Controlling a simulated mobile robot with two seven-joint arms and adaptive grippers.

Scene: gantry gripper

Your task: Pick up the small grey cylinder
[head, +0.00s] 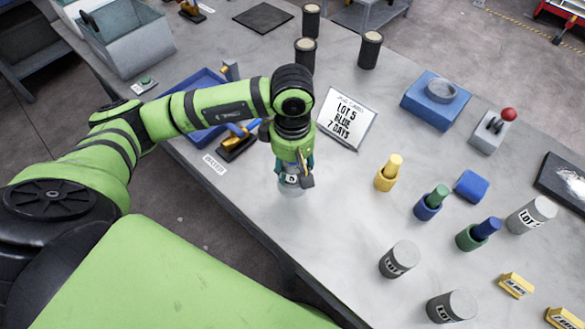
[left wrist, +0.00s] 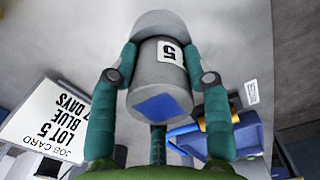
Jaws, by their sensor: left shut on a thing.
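My left gripper (head: 293,172) points down over the table, its teal fingers shut around a small grey cylinder (head: 291,187). In the left wrist view, the gripper (left wrist: 160,85) has the cylinder (left wrist: 148,76) between its fingers. That view shows a white label with a "5" on its side and a blue square on the end facing the camera. I cannot tell whether its base touches the table. Larger grey "LOT" cylinders (head: 399,259) stand at the right front of the table. My right gripper is not in view.
The job card (head: 345,122), reading "LOT 5 BLUE 7 DAYS", is right of my gripper. A blue tray (head: 205,88) and a yellow-and-black tool (head: 236,143) lie to the left. Coloured holders (head: 428,206) stand to the right. The table's front edge is close.

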